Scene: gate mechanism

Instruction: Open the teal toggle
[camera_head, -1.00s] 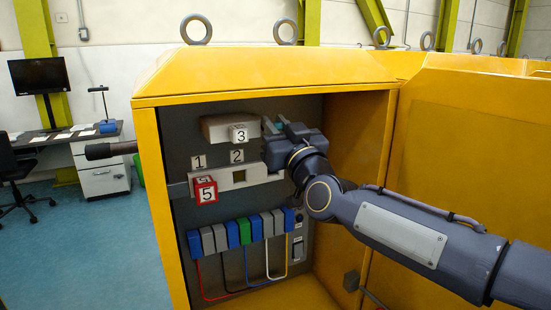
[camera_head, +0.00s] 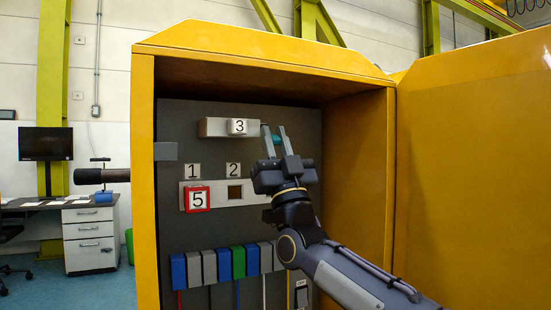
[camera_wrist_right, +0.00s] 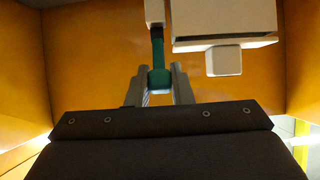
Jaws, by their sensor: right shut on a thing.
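The teal toggle (camera_wrist_right: 159,75) shows in the right wrist view as a narrow teal lever below a pale block, with its wider end between my fingers. In the head view a bit of the teal toggle (camera_head: 276,140) shows between the fingertips, beside the right end of the grey box marked 3 (camera_head: 215,127). My right gripper (camera_head: 274,142) is shut on the toggle; it also shows in the right wrist view (camera_wrist_right: 159,82). The fingers hide part of the toggle in the head view. My left gripper is not in view.
The yellow cabinet (camera_head: 145,200) surrounds the panel, with its right wall near my right arm. Below the box are plates 1 (camera_head: 193,171) and 2 (camera_head: 233,170), a red block marked 5 (camera_head: 197,200), and a row of coloured blocks (camera_head: 237,263).

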